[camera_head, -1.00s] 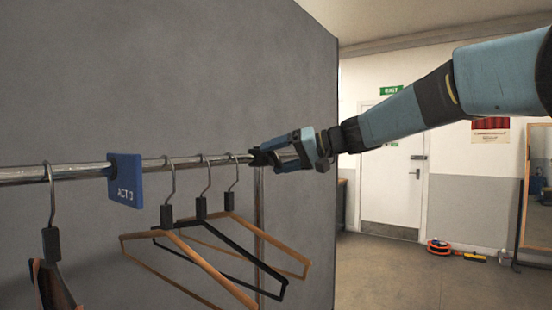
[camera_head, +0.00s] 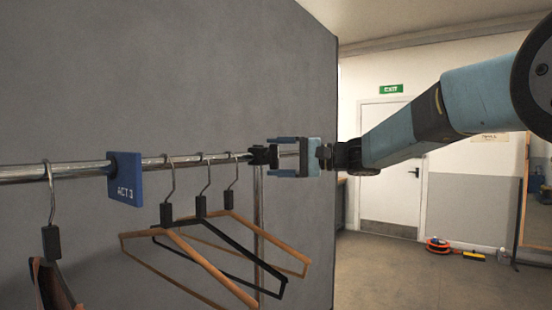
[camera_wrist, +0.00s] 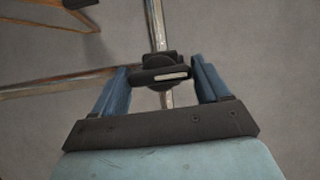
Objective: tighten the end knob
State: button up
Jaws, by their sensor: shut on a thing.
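The black end knob (camera_head: 260,155) sits at the right end of the chrome clothes rail (camera_head: 75,171). In the wrist view the knob (camera_wrist: 152,77) is a wide black bar with a white mark, spanning the space between my blue fingers. My gripper (camera_head: 273,156) is shut on the knob from the right, one finger above and one below in the head view. In the wrist view my gripper (camera_wrist: 161,72) has a finger on either side of the knob. The exact contact at the fingertips is hard to see.
Several hangers (camera_head: 215,268) hang on the rail left of the knob, beside a blue ACT sign (camera_head: 125,179). A thin upright post (camera_head: 258,210) stands below the knob. A grey wall (camera_head: 180,80) is behind.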

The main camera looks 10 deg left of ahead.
jog(key=shift+w+d+f+m, duration=0.15)
jog(key=shift+f+m, duration=0.1)
jog(key=shift+m, duration=0.05)
jog(key=o, duration=0.8)
jog(key=shift+w, duration=0.1)
jog(key=shift+o, duration=0.8)
jog(key=shift+r, duration=0.1)
jog(key=d, duration=1.3)
jog(key=shift+d, duration=0.35)
